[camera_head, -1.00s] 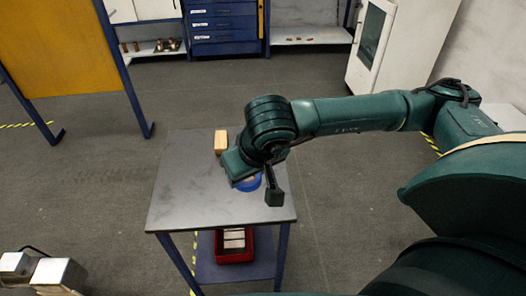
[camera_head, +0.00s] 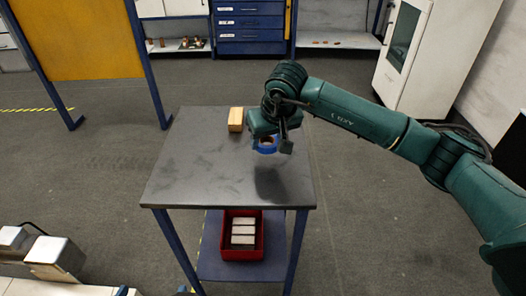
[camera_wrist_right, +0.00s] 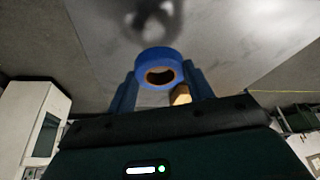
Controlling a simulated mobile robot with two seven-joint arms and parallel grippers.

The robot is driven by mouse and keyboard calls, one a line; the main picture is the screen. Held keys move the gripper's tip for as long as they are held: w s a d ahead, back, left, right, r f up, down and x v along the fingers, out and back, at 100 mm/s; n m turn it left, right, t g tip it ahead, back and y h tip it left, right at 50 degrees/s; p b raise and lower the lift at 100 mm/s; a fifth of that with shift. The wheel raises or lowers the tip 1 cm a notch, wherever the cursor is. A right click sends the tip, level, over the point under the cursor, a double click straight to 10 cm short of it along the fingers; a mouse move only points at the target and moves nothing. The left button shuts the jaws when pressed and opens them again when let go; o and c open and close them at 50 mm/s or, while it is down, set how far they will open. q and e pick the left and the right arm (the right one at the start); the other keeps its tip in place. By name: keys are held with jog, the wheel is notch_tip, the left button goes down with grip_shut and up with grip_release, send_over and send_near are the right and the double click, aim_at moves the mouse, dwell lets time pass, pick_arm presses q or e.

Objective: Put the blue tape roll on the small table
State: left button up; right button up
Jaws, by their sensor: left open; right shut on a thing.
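The blue tape roll (camera_head: 266,149) is held in my right gripper (camera_head: 268,141), clear of the small table's grey top (camera_head: 195,175). A dark shadow lies on the tabletop in front of it. In the right wrist view the roll (camera_wrist_right: 158,60) sits between the two blue fingers of my right gripper (camera_wrist_right: 160,80), its round hole showing. My left gripper (camera_head: 153,291) only shows as what seem to be its blue fingertips, apart, at the bottom edge of the head view.
A wooden block (camera_head: 236,119) stands at the table's far edge, left of the roll. A red bin (camera_head: 242,253) with several pale bars is on the lower shelf. Grey metal blocks (camera_head: 55,252) are at bottom left. Most of the tabletop is clear.

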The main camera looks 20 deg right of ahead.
aim_at(268, 162)
jog(key=shift+f, duration=2.15)
jog(key=shift+f+b, duration=0.25)
jog(key=shift+b, duration=0.1)
jog(key=o, duration=0.6)
jog(key=shift+r, duration=0.1)
jog(key=o, duration=0.4)
jog(key=shift+c, duration=0.2)
pick_arm(q)
jog(key=shift+s, duration=0.15)
